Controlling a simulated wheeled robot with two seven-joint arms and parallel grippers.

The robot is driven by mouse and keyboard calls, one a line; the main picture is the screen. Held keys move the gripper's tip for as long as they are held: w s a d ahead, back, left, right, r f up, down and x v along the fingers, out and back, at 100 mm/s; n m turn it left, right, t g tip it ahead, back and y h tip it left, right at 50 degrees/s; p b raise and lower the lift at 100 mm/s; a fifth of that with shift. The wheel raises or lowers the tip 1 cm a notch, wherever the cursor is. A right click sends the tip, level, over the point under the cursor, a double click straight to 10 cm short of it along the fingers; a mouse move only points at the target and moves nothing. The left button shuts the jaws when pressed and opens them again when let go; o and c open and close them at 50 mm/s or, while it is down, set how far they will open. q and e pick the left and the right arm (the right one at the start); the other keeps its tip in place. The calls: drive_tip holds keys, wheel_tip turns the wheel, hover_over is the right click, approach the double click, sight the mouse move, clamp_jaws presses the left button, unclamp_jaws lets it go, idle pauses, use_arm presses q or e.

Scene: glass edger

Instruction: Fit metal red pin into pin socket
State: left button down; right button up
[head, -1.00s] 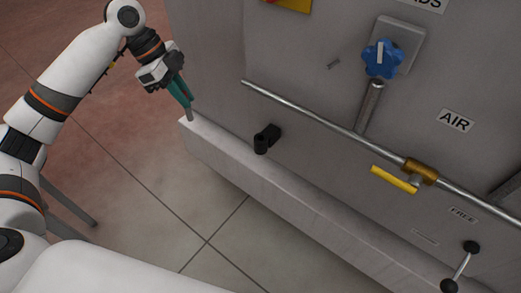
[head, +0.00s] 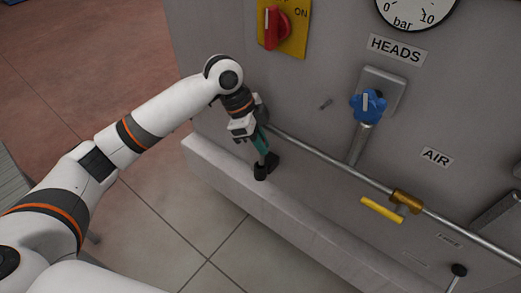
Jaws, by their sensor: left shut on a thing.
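My left gripper (head: 263,150) is shut, pointing down just above the black pin socket (head: 261,172) on the machine's front. A short grey metal piece shows at the ends of its teal fingers, likely the metal red pin; no red shows on it. The fingers and this piece overlap the socket's back part in the head view. I cannot tell whether the piece is inside the socket or just above or behind it. My right gripper is not in view.
A metal pipe (head: 330,168) runs close behind the gripper, with a brass valve and yellow lever (head: 381,210) to the right. A blue knob (head: 368,105) and red switch (head: 277,27) are higher up. A pale ledge (head: 222,178) runs below; the floor in front is clear.

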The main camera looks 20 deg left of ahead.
sight(260, 163)
use_arm(q)
wheel_tip(260, 163, down, 2)
drive_tip(key=shift+a+f, duration=0.1)
drive_tip(key=shift+a, duration=0.05)
wheel_tip(260, 163, down, 2)
drive_tip(key=shift+p, duration=0.45)
drive_tip(key=shift+f, duration=0.3)
drive_tip(key=c, duration=1.4)
unclamp_jaws()
drive_tip(key=shift+f, duration=0.1)
drive_tip(key=b+v, duration=0.1)
drive_tip(key=v, duration=1.1)
drive_tip(key=shift+b, duration=0.4)
